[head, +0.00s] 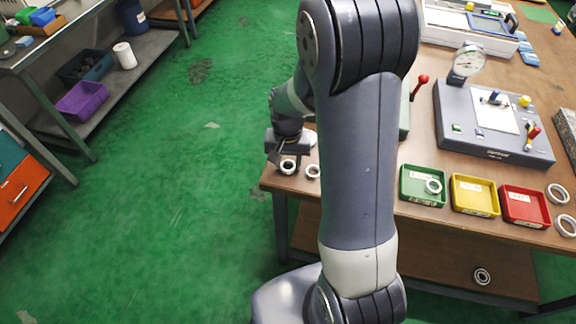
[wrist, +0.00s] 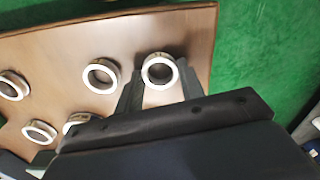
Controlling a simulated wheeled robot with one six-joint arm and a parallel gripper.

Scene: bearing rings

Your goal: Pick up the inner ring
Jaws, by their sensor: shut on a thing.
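My gripper (wrist: 160,82) is shut on a pale metal ring (wrist: 160,72) with a dark hole. One finger is on each side of it in the wrist view. In the head view my gripper (head: 287,160) is at the table's near left corner, with the ring (head: 288,167) at its tips. Whether the ring is clear of the tabletop is hard to tell. A similar ring (wrist: 101,75) lies close beside the left finger; it also shows in the head view (head: 312,171). The frames do not clearly show which rings are inner ones.
Several more rings (wrist: 39,131) lie on the wooden table (head: 285,184). A grey gauge fixture (head: 470,130) stands behind. Green floor lies left of the table.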

